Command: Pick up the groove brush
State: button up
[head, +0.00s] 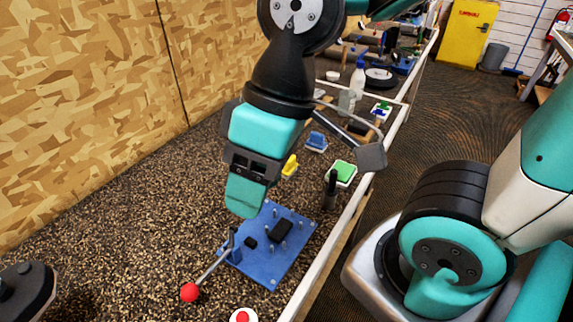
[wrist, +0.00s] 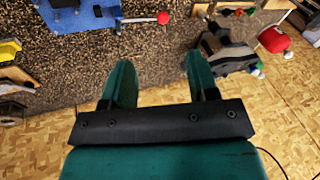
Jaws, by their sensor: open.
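I cannot pick out the groove brush with certainty in either view. It may be hidden behind my arm or too small to tell among the tools at the far end of the bench. My gripper (head: 246,200) hangs over the speckled bench top, above and behind the blue pegged plate (head: 262,268) in the head view. In the wrist view my gripper (wrist: 159,70) has its two teal fingers wide apart. Nothing is between them except the bench top well beyond.
A red-knobbed lever (head: 189,292) sticks out from the plate. A green-topped tray (head: 342,173), a dark upright cylinder (head: 331,190), a yellow piece (head: 290,166) and a blue piece (head: 316,142) stand beyond. A white bottle (head: 358,78) is farther back. Bare bench lies left.

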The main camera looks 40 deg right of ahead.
aim_at(291, 167)
jog(key=k, duration=1.3)
jog(key=z, duration=0.65)
jog(key=i, duration=0.5)
jog(key=z, duration=0.55)
jog(key=i, duration=0.7)
jog(key=u, duration=0.75)
jog(key=i, duration=0.4)
jog(key=u, duration=0.5)
